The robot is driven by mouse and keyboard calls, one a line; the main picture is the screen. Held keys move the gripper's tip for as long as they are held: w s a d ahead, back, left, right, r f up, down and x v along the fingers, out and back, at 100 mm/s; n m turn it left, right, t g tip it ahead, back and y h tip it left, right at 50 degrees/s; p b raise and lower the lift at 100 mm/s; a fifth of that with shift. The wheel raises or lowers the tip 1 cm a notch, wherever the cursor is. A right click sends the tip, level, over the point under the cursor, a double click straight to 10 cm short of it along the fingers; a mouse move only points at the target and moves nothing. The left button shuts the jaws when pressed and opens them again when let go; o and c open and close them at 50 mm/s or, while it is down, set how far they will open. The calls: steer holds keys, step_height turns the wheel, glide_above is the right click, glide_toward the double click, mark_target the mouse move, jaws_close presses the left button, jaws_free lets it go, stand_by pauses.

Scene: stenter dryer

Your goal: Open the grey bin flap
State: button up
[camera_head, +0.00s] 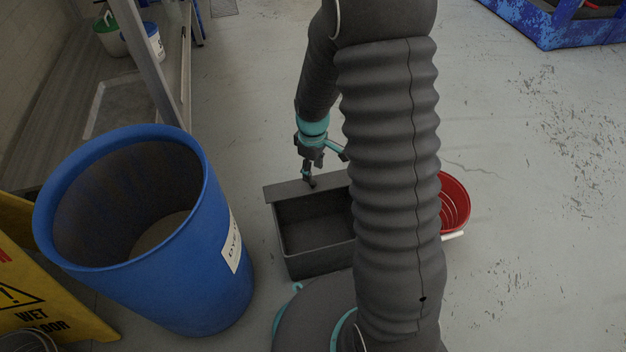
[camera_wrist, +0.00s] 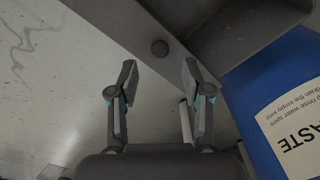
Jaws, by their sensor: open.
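The grey bin (camera_head: 318,262) stands on the floor in the middle of the head view, partly hidden by my arm. Its top is uncovered and I see into its dark inside. The grey flap (camera_head: 290,190) is a flat panel along the bin's far edge, tilted up and back from the opening. My gripper (camera_head: 311,180) is at the flap, near its upper edge. In the wrist view, my gripper (camera_wrist: 159,78) is open, with nothing between its fingers.
A blue drum (camera_head: 222,290) with a white label stands close at the bin's left. A red bucket (camera_head: 456,203) is at its right, partly behind my arm. A yellow wet-floor sign (camera_head: 45,300) is at lower left. Open floor lies to the right.

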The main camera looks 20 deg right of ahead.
steer(key=shift+f, duration=2.4)
jaws_close()
